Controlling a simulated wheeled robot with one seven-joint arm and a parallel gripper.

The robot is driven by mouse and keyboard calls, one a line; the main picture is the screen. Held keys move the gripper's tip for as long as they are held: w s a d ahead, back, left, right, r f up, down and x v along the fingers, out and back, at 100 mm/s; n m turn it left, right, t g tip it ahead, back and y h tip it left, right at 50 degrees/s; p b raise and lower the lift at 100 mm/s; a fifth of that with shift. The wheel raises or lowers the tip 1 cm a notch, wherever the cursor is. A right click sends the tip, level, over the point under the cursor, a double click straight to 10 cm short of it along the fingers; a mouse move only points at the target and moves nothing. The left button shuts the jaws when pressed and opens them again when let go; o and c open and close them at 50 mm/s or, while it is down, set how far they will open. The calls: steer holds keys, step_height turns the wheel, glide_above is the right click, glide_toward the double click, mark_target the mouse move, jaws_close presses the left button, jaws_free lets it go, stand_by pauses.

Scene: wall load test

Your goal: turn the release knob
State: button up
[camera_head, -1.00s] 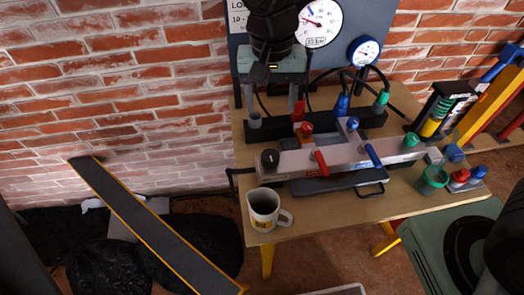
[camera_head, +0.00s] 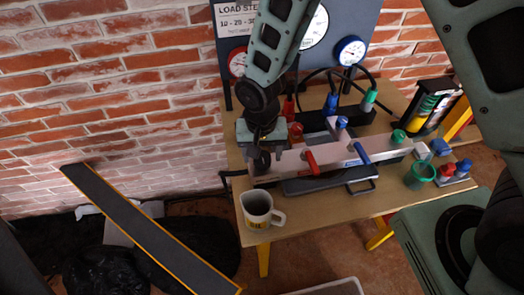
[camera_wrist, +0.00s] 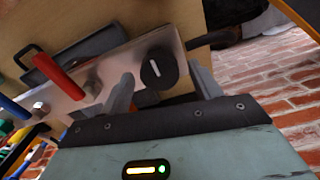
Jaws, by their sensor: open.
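The black round release knob (camera_wrist: 158,70) with a white line on its face sits at the end of a pale metal block (camera_wrist: 105,78). In the wrist view, my gripper (camera_wrist: 160,72) is open, with one grey finger on each side of the knob. I cannot tell whether either finger touches it. In the head view, my gripper (camera_head: 258,148) is low over the left end of the block (camera_head: 335,155), where it largely hides the knob.
A red handle (camera_head: 310,161) and a blue handle (camera_head: 362,153) stick out from the block. A white mug (camera_head: 258,211) stands in front on the wooden table (camera_head: 310,219). A green cup (camera_head: 417,176) stands at right. Hoses and gauges are behind.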

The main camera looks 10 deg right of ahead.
steer(key=c, duration=1)
steer(key=shift+n, duration=0.3)
steer(key=n, duration=0.3)
steer(key=shift+n, duration=0.3)
steer(key=n, duration=0.4)
steer(key=shift+b, duration=0.35)
steer(key=n, duration=0.5)
steer(key=shift+a, duration=0.1)
steer(key=n, duration=0.4)
steer(key=shift+n+p, duration=0.3)
steer(key=shift+p, duration=0.05)
